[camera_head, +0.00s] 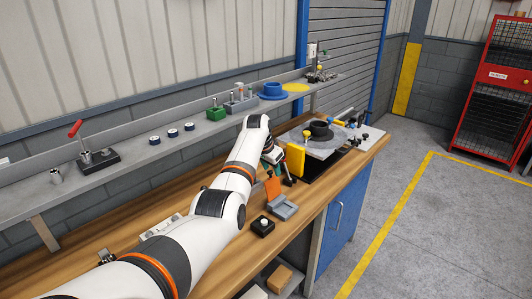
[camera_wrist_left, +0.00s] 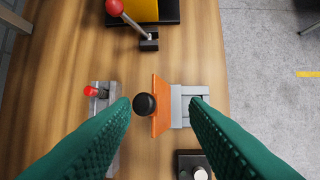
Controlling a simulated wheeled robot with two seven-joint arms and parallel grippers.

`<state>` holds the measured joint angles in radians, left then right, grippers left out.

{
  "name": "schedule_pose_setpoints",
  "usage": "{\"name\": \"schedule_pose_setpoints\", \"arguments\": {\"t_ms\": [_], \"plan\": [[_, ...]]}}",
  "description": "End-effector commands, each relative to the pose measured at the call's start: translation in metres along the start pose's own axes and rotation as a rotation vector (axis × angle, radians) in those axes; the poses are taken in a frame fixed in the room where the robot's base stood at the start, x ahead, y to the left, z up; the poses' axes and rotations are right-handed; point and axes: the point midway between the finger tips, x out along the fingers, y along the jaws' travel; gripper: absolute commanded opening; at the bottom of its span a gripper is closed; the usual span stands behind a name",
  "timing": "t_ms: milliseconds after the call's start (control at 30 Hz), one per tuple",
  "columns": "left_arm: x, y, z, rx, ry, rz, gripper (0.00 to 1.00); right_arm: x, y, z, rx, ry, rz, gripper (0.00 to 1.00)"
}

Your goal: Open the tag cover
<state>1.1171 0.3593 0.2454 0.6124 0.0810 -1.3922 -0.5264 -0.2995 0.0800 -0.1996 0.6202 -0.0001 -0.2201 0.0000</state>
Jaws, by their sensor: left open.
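The tag cover is an orange flap (camera_head: 273,188) standing raised at the edge of a small grey box (camera_head: 283,208) on the wooden bench. In the left wrist view the orange flap (camera_wrist_left: 161,112) appears narrow, with a round black knob (camera_wrist_left: 145,105) on its left side and the grey box (camera_wrist_left: 187,106) on its right. My left gripper (camera_wrist_left: 160,103) is open, with its green fingers on either side of the flap and knob. In the head view the gripper (camera_head: 279,168) is just behind the flap, partly hidden by my arm. Contact cannot be told. My right gripper is out of view.
A black box with a white button (camera_head: 263,227) sits near the grey box. A red-knobbed lever (camera_wrist_left: 125,15) and a yellow block (camera_head: 294,160) stand beyond. A small red-tipped fixture (camera_wrist_left: 97,93) is left of the knob. A shelf (camera_head: 120,165) runs along the wall.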

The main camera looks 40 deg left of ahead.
Motion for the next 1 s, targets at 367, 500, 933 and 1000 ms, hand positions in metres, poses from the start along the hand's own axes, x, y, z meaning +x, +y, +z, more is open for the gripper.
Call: {"name": "schedule_pose_setpoints", "arguments": {"t_ms": [367, 500, 933, 1000], "plan": [[-0.072, 0.001, -0.001, 0.001, -0.002, 0.003, 0.41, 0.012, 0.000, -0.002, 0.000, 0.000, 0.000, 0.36], [-0.089, 0.001, -0.001, 0.000, 0.000, 0.002, 0.41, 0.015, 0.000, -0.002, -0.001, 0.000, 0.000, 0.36], [-0.096, 0.001, -0.001, 0.001, 0.001, 0.001, 0.41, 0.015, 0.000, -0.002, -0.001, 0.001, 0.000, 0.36], [-0.096, 0.001, -0.001, 0.001, 0.001, 0.001, 0.41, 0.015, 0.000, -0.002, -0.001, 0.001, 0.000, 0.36]]}}
